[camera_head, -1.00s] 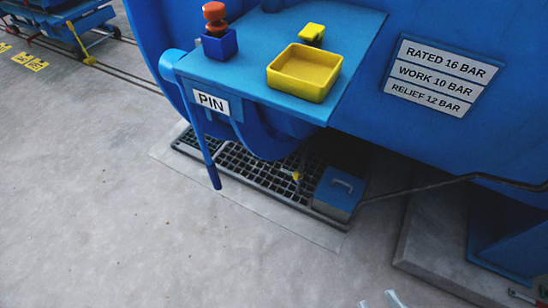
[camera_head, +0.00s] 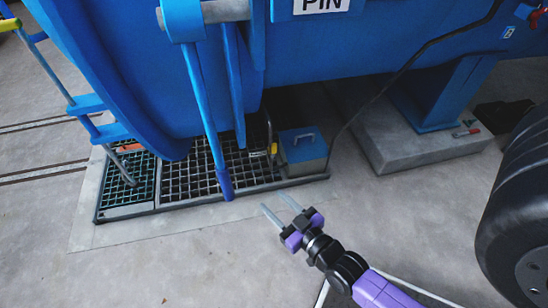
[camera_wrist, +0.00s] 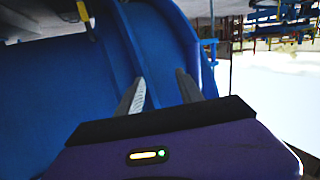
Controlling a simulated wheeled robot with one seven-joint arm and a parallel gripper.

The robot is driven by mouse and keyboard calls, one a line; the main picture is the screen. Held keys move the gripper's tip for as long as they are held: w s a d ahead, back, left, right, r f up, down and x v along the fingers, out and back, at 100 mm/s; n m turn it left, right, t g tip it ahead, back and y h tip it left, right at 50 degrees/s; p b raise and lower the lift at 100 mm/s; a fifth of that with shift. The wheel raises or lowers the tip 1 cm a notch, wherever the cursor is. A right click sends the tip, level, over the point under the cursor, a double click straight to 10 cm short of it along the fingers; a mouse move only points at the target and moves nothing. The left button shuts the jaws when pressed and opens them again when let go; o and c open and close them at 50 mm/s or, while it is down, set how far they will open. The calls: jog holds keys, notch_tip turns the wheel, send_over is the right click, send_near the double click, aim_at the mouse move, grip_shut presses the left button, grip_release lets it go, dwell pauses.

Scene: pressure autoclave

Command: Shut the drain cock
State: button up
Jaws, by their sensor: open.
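A small yellow handle, likely the drain cock (camera_head: 272,149), sits on a thin pipe under the blue vessel, above the floor grating and left of a grey-blue box. It is small and its exact position is hard to tell. A yellow-tipped piece, perhaps the same handle, shows at the top left of the wrist view (camera_wrist: 83,11). My gripper (camera_head: 274,201) is open and empty in front of the grating, apart from the handle. Its two fingers also show in the wrist view (camera_wrist: 160,78) against blue vessel surfaces.
The floor grating (camera_head: 190,192) lies below the vessel. A blue lever (camera_head: 207,125) hangs down over it, left of my gripper. The box (camera_head: 305,152) with a cable stands at the grating's right end. A concrete plinth (camera_head: 432,150) is farther right. Floor in front is clear.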

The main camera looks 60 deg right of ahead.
jog(key=w+d+f+m+g+h+b, duration=0.1)
jog(key=w+d+f+h+b, duration=0.15)
jog(key=d+f, duration=0.3)
jog(key=w+d+f+m+h+b, duration=0.1)
jog(key=w+d+f+m+b, duration=0.1)
jog(key=w+d+f+b, duration=0.3)
jog(key=m+g+h+b, duration=0.3)
jog(key=h+b, duration=0.1)
jog(key=b, duration=0.4)
send_near(275, 148)
jog(key=x, duration=0.4)
jog(key=shift+t, duration=0.3)
jog(key=b+x, duration=0.3)
jog(key=x, duration=0.3)
jog(key=shift+w+d, duration=0.25)
jog(key=shift+d, duration=0.05)
grip_shut()
